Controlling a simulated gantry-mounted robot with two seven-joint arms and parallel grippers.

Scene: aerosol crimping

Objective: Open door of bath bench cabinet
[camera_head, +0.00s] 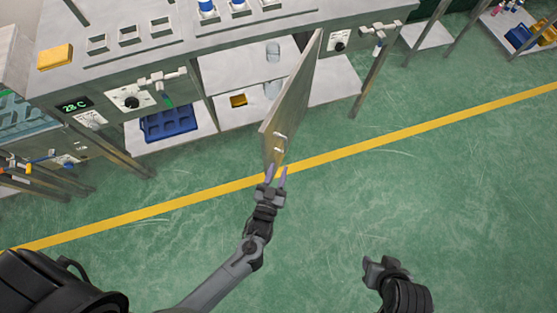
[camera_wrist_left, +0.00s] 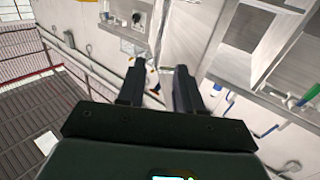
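The cabinet door (camera_head: 295,95) under the bench stands swung out toward me in the head view, and the cabinet interior (camera_head: 247,80) shows to its left. A pale bar handle (camera_head: 280,141) is near the door's lower near corner. My left gripper (camera_head: 276,171) is just below the handle, by the door's near edge. Its fingers are apart with nothing visible between them; the left wrist view also shows a gap between the fingers (camera_wrist_left: 158,78). Whether a finger touches the door cannot be told. My right gripper (camera_head: 374,264) is low at right, away from the door; its finger gap is unclear.
The bath bench (camera_head: 200,50) runs across the top, with a dial and valve panel (camera_head: 130,98). Inside the cabinet are clear vessels (camera_head: 273,52) and a yellow item (camera_head: 238,100). A blue rack (camera_head: 168,126) sits on the left shelf. Green floor (camera_head: 430,180) is free.

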